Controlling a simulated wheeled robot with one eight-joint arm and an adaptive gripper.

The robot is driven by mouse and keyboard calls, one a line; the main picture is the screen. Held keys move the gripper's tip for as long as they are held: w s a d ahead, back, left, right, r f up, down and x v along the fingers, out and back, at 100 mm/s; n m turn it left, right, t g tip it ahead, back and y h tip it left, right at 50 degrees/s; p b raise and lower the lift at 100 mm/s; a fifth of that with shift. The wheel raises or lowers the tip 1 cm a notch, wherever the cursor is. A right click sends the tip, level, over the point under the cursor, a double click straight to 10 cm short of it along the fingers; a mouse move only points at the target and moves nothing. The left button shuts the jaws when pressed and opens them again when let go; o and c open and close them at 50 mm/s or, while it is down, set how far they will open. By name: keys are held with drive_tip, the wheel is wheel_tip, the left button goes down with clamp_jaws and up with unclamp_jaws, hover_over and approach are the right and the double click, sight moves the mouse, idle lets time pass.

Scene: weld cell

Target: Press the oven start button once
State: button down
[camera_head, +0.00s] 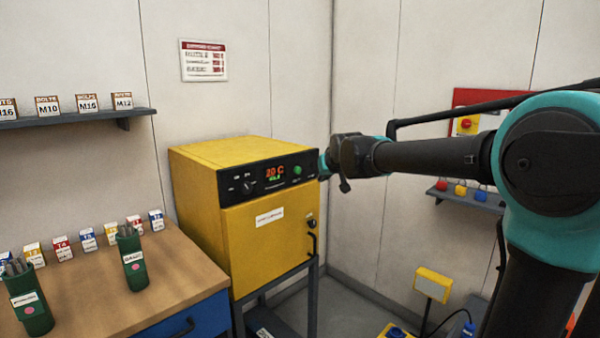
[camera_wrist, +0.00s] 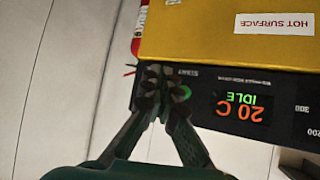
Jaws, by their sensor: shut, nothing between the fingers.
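The oven is a yellow box (camera_head: 195,198) on a dark stand, with a black control panel across its upper front. The green start button (camera_head: 297,170) is near the panel's right end; it also shows in the upside-down wrist view as a green button (camera_wrist: 183,92), partly behind a finger. The display (camera_wrist: 243,106) reads 20 C and IDLE. My gripper (camera_wrist: 154,76) is shut and empty, its fingertips over the panel's end right beside the button. In the head view my gripper (camera_head: 326,164) is at the panel's right end. Whether it touches the panel cannot be told.
A dark door handle (camera_head: 312,244) stands out from the oven front. A wooden workbench (camera_head: 180,285) with green rod canisters (camera_head: 133,262) and small labelled boxes is at left. A yellow box on a post (camera_head: 433,285) stands at lower right. A wall shelf (camera_head: 75,119) is upper left.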

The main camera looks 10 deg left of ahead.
drive_tip(key=w+a, duration=0.4)
drive_tip(key=a, duration=0.2)
drive_tip(key=shift+w, duration=0.35)
drive_tip(key=shift+w+a, duration=0.1)
drive_tip(key=shift+a, duration=0.05)
idle(1.1)
drive_tip(key=shift+w+a, duration=0.2)
drive_tip(key=shift+a, duration=0.05)
drive_tip(key=shift+w+a, duration=0.3)
drive_tip(key=shift+a, duration=0.15)
idle(0.9)
drive_tip(key=shift+d, duration=0.1)
drive_tip(key=shift+s+d, duration=0.6)
drive_tip(key=shift+d, duration=0.1)
idle(0.3)
drive_tip(key=s+d, duration=0.1)
drive_tip(key=d, duration=0.1)
drive_tip(key=s+d, duration=0.2)
idle(0.4)
